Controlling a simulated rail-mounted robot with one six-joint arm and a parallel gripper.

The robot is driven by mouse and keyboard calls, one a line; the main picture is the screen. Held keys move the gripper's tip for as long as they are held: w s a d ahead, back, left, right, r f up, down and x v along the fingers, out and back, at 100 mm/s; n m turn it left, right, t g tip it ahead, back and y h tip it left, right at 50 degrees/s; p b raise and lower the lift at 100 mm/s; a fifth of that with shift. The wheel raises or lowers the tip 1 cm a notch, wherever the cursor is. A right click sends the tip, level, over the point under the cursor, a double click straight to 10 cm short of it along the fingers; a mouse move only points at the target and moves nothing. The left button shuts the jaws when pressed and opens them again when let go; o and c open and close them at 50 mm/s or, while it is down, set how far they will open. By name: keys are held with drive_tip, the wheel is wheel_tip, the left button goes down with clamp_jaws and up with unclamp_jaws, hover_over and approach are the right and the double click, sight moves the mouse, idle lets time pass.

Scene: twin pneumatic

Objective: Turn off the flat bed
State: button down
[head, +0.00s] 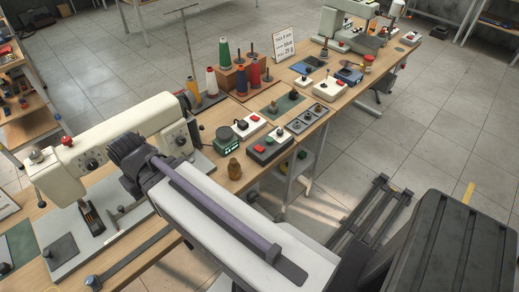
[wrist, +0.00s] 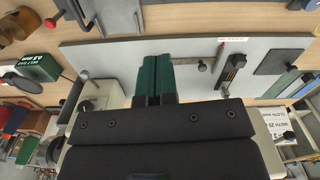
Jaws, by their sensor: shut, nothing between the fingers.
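A cream sewing machine (head: 115,140) with a flat grey bed plate (head: 88,262) stands on the near left of the bench. It has a red knob (head: 67,141) on top and dark dials on its side. My arm passes in front of its right part in the head view, where my fingertips are hidden. In the wrist view my gripper (wrist: 158,62) has its green fingers together and empty, over the grey plate (wrist: 130,52). I cannot tell whether they touch anything. I cannot tell which control switches this machine.
Thread cones (head: 224,76) and a sign (head: 285,43) are behind. Another machine (head: 345,38) stands at the far end.

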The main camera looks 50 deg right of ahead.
drive_tip(key=s+d+t, duration=0.2)
drive_tip(key=s+d, duration=0.3)
drive_tip(key=d, duration=1.6)
drive_tip(key=s+d+m+t, duration=0.1)
drive_tip(key=s+d+t, duration=0.2)
drive_tip(key=d, duration=1.8)
drive_tip(key=shift+s+r+h+b, duration=0.3)
drive_tip(key=shift+s+r+b, duration=0.15)
drive_tip(key=shift+s, duration=0.55)
drive_tip(key=shift+f, duration=0.15)
